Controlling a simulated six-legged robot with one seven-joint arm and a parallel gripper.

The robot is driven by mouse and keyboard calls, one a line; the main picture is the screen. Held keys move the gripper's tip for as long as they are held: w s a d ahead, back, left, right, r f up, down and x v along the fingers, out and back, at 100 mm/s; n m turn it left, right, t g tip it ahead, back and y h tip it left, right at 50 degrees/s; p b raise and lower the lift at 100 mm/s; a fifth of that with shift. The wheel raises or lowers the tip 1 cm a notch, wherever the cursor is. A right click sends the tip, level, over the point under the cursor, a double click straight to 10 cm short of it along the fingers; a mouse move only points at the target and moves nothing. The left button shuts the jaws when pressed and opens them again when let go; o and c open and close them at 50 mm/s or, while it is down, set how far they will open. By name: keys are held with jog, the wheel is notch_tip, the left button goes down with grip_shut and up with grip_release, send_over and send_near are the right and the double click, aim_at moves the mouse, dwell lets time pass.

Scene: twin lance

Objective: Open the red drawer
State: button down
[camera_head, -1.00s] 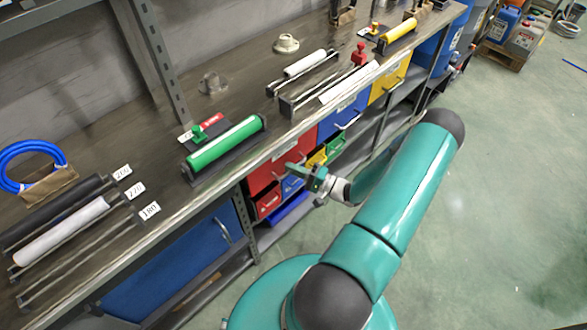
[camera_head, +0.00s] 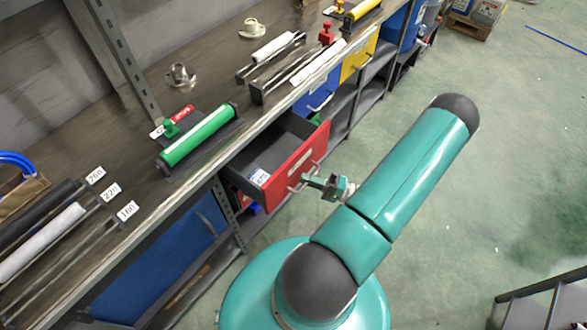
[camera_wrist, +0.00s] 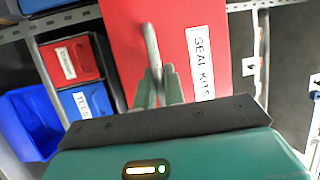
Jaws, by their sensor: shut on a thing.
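The red drawer (camera_head: 297,165) stands pulled out from under the workbench, and its dark interior shows in the head view. A small white label lies or sits inside near its left side. In the wrist view the red drawer front (camera_wrist: 190,30) carries a label reading "SEAL KITS". Its metal handle (camera_wrist: 151,48) runs down between my fingers. My gripper (camera_head: 310,183) is shut on the handle, in front of the drawer; it also shows in the wrist view (camera_wrist: 160,88).
The workbench holds a green roller (camera_head: 197,136) and several other rollers. Blue (camera_head: 318,92) and yellow (camera_head: 358,56) drawers beside the red one look closed. Open green floor lies to the right.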

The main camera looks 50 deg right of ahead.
jog(key=shift+s+d, duration=0.1)
jog(key=shift+s, duration=1.8)
jog(key=c, duration=1.8)
grip_release()
jog(key=v, duration=1.3)
jog(key=shift+s+d+f, duration=0.15)
jog(key=shift+s, duration=0.15)
